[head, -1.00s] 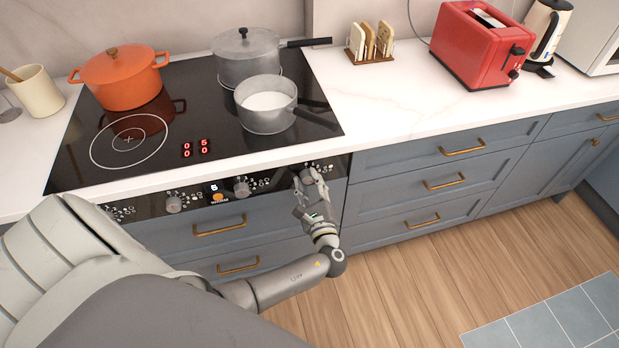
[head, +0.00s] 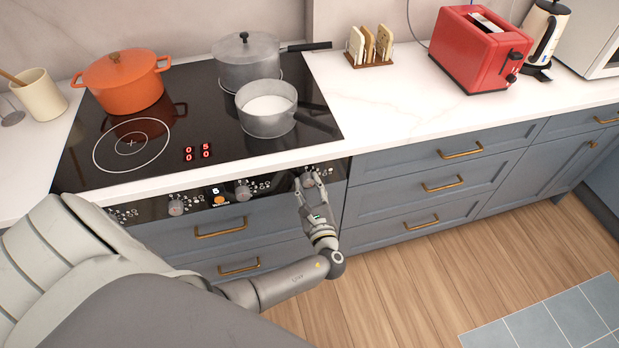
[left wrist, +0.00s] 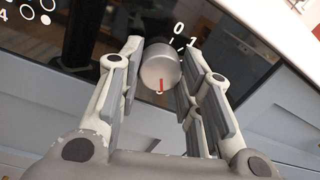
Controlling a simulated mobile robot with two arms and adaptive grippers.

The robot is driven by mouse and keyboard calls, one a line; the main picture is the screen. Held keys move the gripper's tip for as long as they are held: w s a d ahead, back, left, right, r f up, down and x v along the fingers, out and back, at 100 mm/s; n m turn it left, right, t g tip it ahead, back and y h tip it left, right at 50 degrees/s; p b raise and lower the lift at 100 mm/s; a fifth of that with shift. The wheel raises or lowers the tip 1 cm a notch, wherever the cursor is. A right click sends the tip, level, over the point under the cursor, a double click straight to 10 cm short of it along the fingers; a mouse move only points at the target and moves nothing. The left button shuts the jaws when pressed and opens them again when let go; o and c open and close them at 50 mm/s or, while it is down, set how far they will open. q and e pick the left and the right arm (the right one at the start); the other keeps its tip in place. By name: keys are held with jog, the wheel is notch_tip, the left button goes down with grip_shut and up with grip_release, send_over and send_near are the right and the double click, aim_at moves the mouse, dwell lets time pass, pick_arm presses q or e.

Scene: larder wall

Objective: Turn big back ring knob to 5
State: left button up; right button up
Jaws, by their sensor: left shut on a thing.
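The far-right grey knob (head: 308,180) on the hob's front panel is between the fingers of my left gripper (head: 311,183). In the left wrist view the round knob (left wrist: 160,68) has a red pointer mark at the lower side of its face. The printed 0 and 1 show at the knob's upper right there; other numerals are hidden. The red display (head: 197,152) on the hob reads 0 and 5 above, 0 and 0 below. My right gripper is not in view.
A lidded grey pot (head: 246,62) stands at the back right of the hob, an open saucepan (head: 268,125) in front of it. An orange pot (head: 124,90) stands at the back left. Other knobs (head: 243,191) sit left of my gripper. Drawers (head: 430,185) are below right.

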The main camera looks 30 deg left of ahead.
pick_arm(q)
jog(key=o, duration=1)
jog(key=shift+o, duration=0.2)
jog(key=v, duration=1.2)
